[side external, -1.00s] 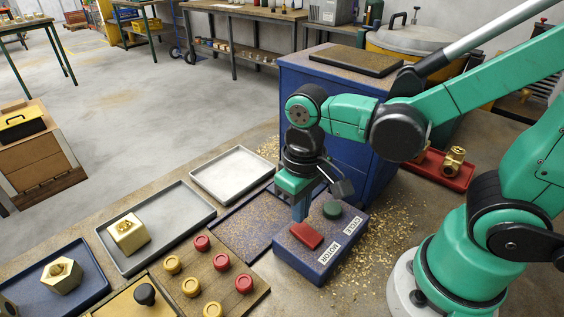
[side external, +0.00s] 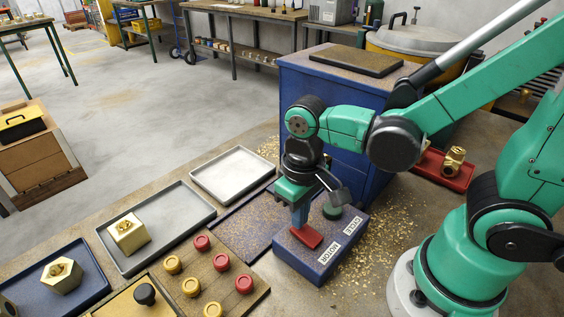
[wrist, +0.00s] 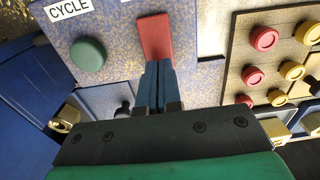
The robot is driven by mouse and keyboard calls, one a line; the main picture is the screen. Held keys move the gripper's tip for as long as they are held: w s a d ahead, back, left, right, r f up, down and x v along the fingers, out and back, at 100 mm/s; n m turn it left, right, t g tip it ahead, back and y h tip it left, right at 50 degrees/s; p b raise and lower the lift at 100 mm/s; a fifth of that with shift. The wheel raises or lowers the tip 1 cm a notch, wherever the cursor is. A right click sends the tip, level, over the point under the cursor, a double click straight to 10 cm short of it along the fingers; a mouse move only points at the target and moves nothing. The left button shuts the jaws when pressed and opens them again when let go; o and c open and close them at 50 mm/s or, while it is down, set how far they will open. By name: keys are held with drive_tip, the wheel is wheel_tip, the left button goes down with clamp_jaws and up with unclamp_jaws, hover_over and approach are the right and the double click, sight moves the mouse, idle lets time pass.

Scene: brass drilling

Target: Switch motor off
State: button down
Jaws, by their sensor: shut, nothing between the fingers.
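The blue control box (side external: 325,251) sits on the bench with labels MOTOR and CYCLE. Its red rocker switch (side external: 306,237) is beside the MOTOR label; a green round button (side external: 332,211) is beside CYCLE. My gripper (side external: 300,226) points down with its fingers shut and empty, the tips at the far end of the red rocker. In the wrist view, the blue fingertips (wrist: 158,66) meet the near end of the red rocker (wrist: 155,36) and hide part of it. The fingers look to be pressed on it, but contact is hard to confirm.
A board with red and yellow knobs (side external: 213,262) lies left of the box. Grey trays (side external: 190,208) hold a brass block (side external: 127,233) or stand empty. A red tray (side external: 463,178) with brass parts is at the right. Brass chips (side external: 378,240) are scattered around the box.

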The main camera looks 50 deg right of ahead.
drive_tip(key=shift+f, duration=0.5)
drive_tip(key=shift+r, duration=3.5)
drive_tip(key=w+d+r+t, duration=0.1)
drive_tip(key=w+d+t, duration=0.2)
drive_tip(key=d+t, duration=0.2)
drive_tip(key=shift+w+d+r+t, duration=0.25)
drive_tip(key=shift+w+r+t, duration=0.15)
drive_tip(key=shift+t, duration=0.7)
